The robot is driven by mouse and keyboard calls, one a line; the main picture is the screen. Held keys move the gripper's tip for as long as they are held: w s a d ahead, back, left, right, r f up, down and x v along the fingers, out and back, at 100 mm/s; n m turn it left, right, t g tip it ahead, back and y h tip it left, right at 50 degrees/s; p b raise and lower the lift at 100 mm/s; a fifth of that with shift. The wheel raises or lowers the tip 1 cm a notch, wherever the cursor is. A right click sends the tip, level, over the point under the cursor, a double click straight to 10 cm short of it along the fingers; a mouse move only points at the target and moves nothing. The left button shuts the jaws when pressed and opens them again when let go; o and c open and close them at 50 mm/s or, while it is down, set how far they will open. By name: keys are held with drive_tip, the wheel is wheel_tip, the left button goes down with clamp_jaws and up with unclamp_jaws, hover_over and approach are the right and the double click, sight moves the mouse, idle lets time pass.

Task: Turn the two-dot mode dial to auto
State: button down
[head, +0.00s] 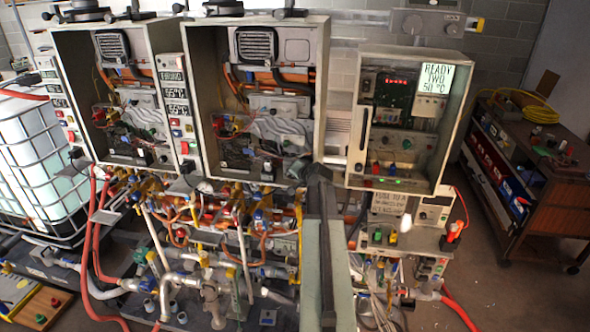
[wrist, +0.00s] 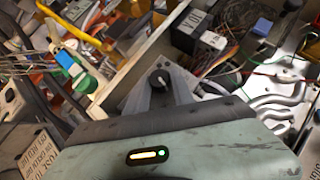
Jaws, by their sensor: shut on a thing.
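In the wrist view a small black dial (wrist: 159,79) sits between the two grey fingers of my gripper (wrist: 160,84). The fingers are shut on its sides. Its dot marks and pointer setting cannot be read. In the head view my gripper (head: 318,172) is at the lower right corner of the middle open heater (head: 322,100), and the dial there is hidden behind it. A lit screen (head: 435,77) on the right-hand cabinet reads "READY TWO 50 °C".
The right cabinet (head: 357,130) stands close beside my gripper. Pipes, hoses and valves (head: 215,265) crowd the space below the heaters. A white caged tank (head: 38,165) is at the left, and a brown cart (head: 540,190) at the right. Some floor is clear before the cart.

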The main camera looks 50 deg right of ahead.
drive_tip(key=shift+w+a+r+n+g+h+p, duration=0.15)
drive_tip(key=shift+n+g+p, duration=0.15)
drive_tip(key=shift+g+p, duration=0.15)
drive_tip(key=shift+w+d+r+n+g+h+p, duration=0.15)
drive_tip(key=shift+n+g+p, duration=0.15)
drive_tip(key=shift+g+p, duration=0.15)
drive_tip(key=shift+s+f, duration=0.1)
drive_tip(key=shift+f, duration=0.05)
drive_tip(key=c, duration=1.4)
unclamp_jaws()
drive_tip(key=shift+a, duration=0.1)
drive_tip(key=shift+o, duration=0.2)
